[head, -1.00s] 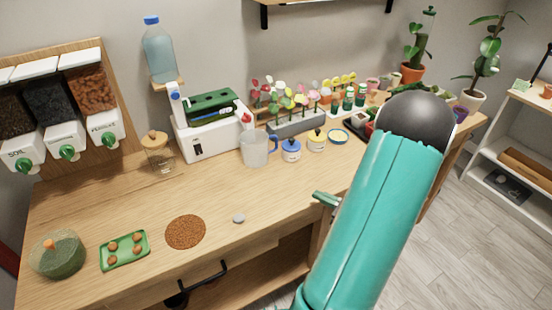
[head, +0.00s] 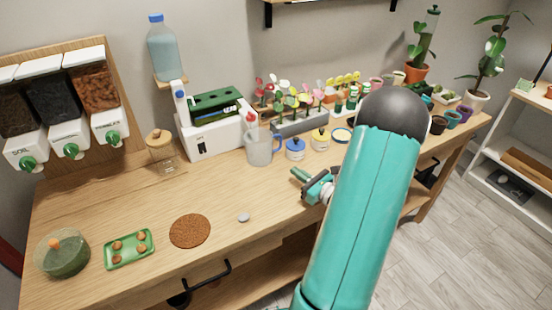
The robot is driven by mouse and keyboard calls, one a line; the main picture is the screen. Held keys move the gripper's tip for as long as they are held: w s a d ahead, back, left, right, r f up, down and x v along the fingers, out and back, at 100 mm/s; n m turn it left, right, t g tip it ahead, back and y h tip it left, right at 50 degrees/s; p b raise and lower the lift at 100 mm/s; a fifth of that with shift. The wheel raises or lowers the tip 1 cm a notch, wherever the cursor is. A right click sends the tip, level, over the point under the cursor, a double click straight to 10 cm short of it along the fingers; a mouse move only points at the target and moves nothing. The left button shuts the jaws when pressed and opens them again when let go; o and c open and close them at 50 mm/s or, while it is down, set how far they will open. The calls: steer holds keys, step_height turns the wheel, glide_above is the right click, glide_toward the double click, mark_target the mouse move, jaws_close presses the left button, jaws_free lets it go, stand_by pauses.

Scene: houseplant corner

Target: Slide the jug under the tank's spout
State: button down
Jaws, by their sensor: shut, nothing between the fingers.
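The clear jug (head: 262,147) with a blue handle stands upright on the table, in front of the white machine's right end. The tank, a clear blue bottle-like vessel (head: 163,50), stands on a small wooden shelf above the machine's left end. A white piece (head: 179,97) sits just below it; I cannot tell if it is the spout. The red-topped part (head: 249,117) of the machine is directly behind the jug. My gripper (head: 297,179) is shut and empty, right of and nearer than the jug, apart from it.
A blue-lidded jar (head: 295,148) and a yellow-lidded jar (head: 320,139) stand right of the jug. A cork-lidded glass jar (head: 162,152) stands left of the machine (head: 212,134). A grey stone (head: 243,217) and brown round mat (head: 190,231) lie in front. The table between is clear.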

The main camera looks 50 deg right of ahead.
mark_target(269, 154)
steer(key=w, duration=1)
steer(key=shift+d, duration=0.15)
steer(key=shift+w, duration=0.1)
steer(key=w, duration=0.3)
steer(key=shift+w, duration=0.4)
steer(key=shift+s, duration=0.15)
